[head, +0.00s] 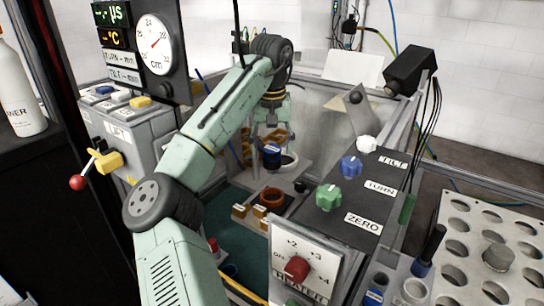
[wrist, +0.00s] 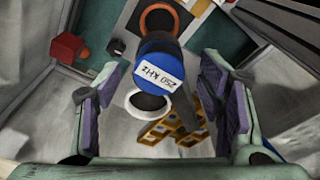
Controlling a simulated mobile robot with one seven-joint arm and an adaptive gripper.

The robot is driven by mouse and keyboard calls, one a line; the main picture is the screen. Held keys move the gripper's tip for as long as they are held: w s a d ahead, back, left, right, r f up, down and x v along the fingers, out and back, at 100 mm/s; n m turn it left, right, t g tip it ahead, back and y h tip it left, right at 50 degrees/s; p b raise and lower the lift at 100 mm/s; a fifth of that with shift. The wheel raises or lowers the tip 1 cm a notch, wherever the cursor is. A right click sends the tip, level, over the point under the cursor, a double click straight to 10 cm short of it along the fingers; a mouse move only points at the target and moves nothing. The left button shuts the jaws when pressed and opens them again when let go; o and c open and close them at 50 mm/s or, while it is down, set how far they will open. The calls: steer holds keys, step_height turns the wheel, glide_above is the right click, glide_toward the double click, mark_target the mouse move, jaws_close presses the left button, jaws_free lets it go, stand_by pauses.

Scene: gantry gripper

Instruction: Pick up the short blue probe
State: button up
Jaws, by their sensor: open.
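A blue-capped probe (wrist: 160,68) with a white "250 kHz" label shows between my fingers in the wrist view. In the head view it is the blue piece (head: 272,156) under my gripper (head: 272,132). My gripper (wrist: 163,100) is open, with a purple-padded finger on either side and gaps to the cap. The probe's lower part is mostly hidden. Another short blue piece (head: 376,289) with a pale label stands at the front right in the head view. Beside it is a taller dark probe (head: 429,246) with a blue base. I cannot tell which blue probe is the shorter.
An orange ring (head: 271,197) and a white ring (wrist: 150,103) lie near the probe. A yellow lattice piece (wrist: 172,132) is below it. The knob panel (head: 350,200) and heater box (head: 301,262) stand to the right. A perforated rack (head: 474,225) is at far right. Clear walls enclose the back.

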steer(key=shift+f, duration=0.35)
steer(key=c, duration=1.1)
